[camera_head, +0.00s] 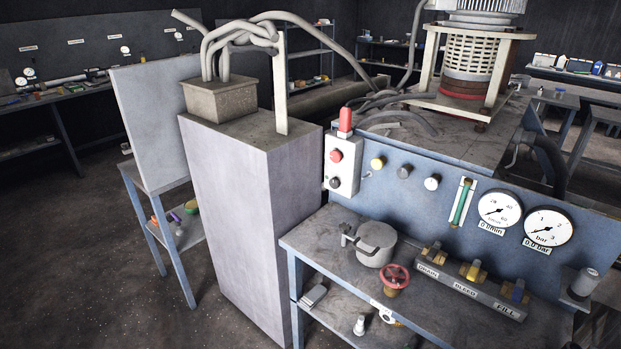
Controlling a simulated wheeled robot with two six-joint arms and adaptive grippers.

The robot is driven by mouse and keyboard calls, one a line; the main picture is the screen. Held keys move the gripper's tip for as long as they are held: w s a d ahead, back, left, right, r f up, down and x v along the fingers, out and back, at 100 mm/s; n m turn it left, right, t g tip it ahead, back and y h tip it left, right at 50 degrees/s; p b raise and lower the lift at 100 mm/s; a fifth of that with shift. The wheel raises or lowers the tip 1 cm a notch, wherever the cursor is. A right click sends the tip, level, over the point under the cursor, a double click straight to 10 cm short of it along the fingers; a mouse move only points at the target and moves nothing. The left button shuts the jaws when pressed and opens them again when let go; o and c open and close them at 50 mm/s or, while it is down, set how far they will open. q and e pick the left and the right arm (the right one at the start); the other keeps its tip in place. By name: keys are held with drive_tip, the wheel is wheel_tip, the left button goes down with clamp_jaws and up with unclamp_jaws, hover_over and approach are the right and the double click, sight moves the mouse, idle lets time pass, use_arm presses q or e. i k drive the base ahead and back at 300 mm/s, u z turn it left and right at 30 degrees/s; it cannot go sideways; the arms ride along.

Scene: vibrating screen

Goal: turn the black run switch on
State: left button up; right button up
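A small white control box (343,165) is fixed at the left end of the blue-grey panel. A black knob (334,183) sits low on its face and looks like the run switch; its on or off position is too small to tell. A red button (336,155) is above it on the same box. A red lamp (345,121) stands on top of the box. Neither of my grippers is in view, and nothing covers the box.
The blue panel (400,208) also carries yellow, grey and white knobs, a green tube gauge and two dials (548,227). The bench below (310,240) holds a lidded metal pot (376,244), a red handwheel (394,278) and labelled valves. A tall grey cabinet (230,200) stands left.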

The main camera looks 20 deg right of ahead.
sight(335, 184)
drive_tip(key=z, duration=0.45)
drive_tip(key=i, duration=0.75)
drive_tip(key=z, duration=0.7)
